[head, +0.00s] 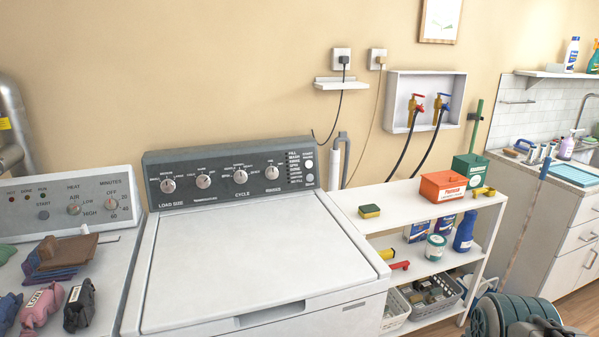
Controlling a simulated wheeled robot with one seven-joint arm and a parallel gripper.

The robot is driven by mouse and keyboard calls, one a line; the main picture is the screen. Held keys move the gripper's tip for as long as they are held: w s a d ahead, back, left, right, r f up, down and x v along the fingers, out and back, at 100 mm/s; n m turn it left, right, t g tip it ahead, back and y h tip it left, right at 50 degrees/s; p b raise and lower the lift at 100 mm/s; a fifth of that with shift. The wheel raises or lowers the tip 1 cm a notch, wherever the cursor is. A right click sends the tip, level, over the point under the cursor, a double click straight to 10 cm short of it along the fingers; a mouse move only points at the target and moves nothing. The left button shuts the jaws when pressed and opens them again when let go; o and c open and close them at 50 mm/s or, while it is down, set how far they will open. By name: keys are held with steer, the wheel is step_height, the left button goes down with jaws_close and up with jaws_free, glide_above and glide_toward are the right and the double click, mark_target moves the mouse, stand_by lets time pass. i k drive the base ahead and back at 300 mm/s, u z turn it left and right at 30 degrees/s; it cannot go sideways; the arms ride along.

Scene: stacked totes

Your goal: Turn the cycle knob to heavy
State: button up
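The washer's dark control panel (230,174) stands at the back of the white washer (250,255), left of centre in the head view. It carries a row of several round silver knobs. The word CYCLE is printed below the third knob from the left, so I take that as the cycle knob (240,176). The small setting words around it are too small to read, and I cannot tell where its pointer is set. The leftmost knob (168,185) has LOAD SIZE below it. Nothing covers the knobs. My gripper is not in view.
A dryer (100,235) with bags and folded cloths on top stands at left. A white shelf rack (400,205) with a red box (443,186) and bottles is right of the washer. A teal and grey machine (515,315) is at lower right. The washer lid is closed and clear.

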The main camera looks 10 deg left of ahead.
mark_target(241, 177)
steer(key=u, duration=0.05)
steer(key=i, duration=0.7)
steer(key=u, duration=0.65)
steer(key=i, duration=0.4)
steer(key=u, duration=0.35)
